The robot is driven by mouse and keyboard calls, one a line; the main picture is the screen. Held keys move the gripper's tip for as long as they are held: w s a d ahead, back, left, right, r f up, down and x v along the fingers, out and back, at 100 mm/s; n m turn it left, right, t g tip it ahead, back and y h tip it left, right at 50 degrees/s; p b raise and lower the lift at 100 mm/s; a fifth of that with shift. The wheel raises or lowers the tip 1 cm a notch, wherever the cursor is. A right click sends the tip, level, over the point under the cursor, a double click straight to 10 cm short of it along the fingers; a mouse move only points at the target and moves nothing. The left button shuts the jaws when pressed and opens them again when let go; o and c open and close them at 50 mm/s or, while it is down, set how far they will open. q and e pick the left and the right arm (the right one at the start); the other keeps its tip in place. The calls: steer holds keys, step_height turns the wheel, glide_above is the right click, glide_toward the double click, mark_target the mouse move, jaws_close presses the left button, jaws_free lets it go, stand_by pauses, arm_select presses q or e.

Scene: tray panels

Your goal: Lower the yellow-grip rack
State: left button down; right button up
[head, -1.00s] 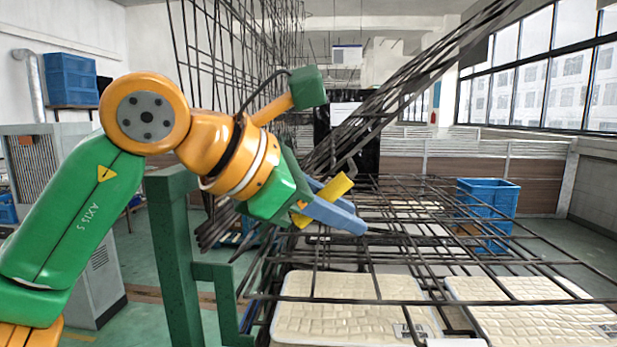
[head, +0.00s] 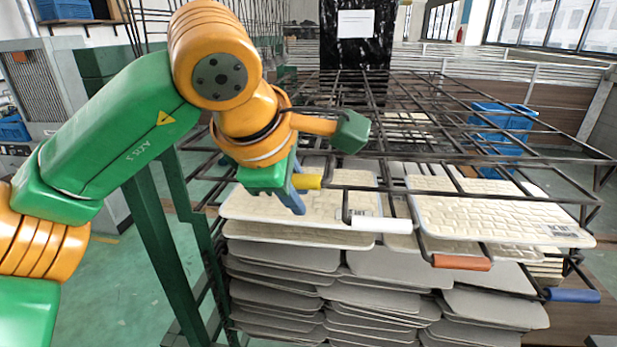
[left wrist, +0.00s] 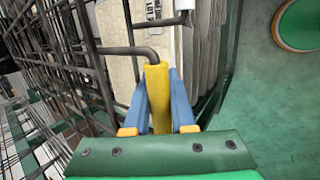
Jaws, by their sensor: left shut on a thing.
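My left gripper (head: 297,194), with blue fingers, is shut on the yellow grip (head: 309,181) at the near left end of a dark wire rack. In the left wrist view the yellow grip (left wrist: 159,97) stands between the two blue fingers (left wrist: 158,112), joined to a bent dark rod. The yellow-grip rack (head: 345,187) looks close to flat, above the trays; where its bars end among the others I cannot tell. My right gripper is not in view.
White (head: 380,224), orange (head: 461,262) and blue (head: 573,295) grips belong to other racks to the right. Cream-topped trays (head: 500,217) lie in stacks under the racks. A green post (head: 160,250) stands at left. Blue crates (head: 503,125) stand behind.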

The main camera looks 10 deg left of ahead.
arm_select(q)
steer(key=shift+f, duration=0.4)
steer(key=shift+f+y, duration=0.1)
steer(key=shift+y, duration=0.2)
steer(key=c, duration=0.8)
jaws_free()
steer(key=shift+s, duration=0.1)
steer(key=shift+o, duration=0.2)
steer(key=v, duration=0.7)
steer(key=shift+b, duration=0.35)
